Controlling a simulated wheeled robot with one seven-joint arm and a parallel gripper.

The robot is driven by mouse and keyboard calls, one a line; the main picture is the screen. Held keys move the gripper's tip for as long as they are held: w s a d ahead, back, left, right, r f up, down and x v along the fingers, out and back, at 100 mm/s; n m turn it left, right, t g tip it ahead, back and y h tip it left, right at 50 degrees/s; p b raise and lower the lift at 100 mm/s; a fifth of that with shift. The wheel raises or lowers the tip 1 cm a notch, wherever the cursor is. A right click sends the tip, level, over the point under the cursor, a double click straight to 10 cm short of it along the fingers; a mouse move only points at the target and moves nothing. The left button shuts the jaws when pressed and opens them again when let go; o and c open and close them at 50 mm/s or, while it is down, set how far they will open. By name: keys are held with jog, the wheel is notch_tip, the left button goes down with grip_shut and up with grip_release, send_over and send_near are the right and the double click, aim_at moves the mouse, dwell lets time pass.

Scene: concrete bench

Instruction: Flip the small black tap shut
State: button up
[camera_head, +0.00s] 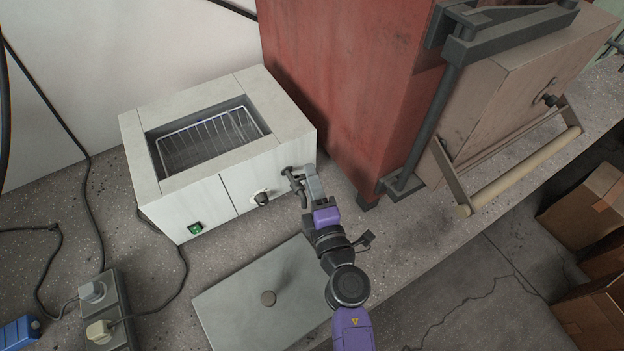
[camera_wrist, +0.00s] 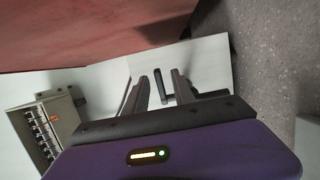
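The small black tap (camera_head: 289,171) sticks out from the front right of the white water bath (camera_head: 219,195), low beside the red furnace. My gripper (camera_head: 304,186) is right at the tap and partly hides it in the head view. In the wrist view, a short dark bar that looks like the tap's lever (camera_wrist: 162,84) shows between the two fingers of my gripper (camera_wrist: 162,90). The fingers are apart, with gaps beside the bar. I cannot tell whether either finger touches it.
The red furnace (camera_head: 335,85) stands close on the right, with a handle bar (camera_head: 525,170) in front. A grey lid (camera_head: 240,318) with a knob lies on the bench before the bath. A power strip (camera_head: 112,305) and cables are at the left. Cardboard boxes (camera_head: 590,215) stand below right.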

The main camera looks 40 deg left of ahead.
grip_shut()
jog(key=shift+w+r, duration=0.1)
jog(key=shift+w+a+n+g+y+p, duration=0.2)
jog(key=shift+n+g+y+p, duration=0.4)
jog(key=shift+n+g, duration=0.35)
jog(key=shift+w+a+n+g+y+p, duration=0.15)
jog(key=shift+n+g+y+p, duration=0.45)
jog(key=shift+g, duration=0.55)
jog(key=shift+d, duration=0.1)
grip_release()
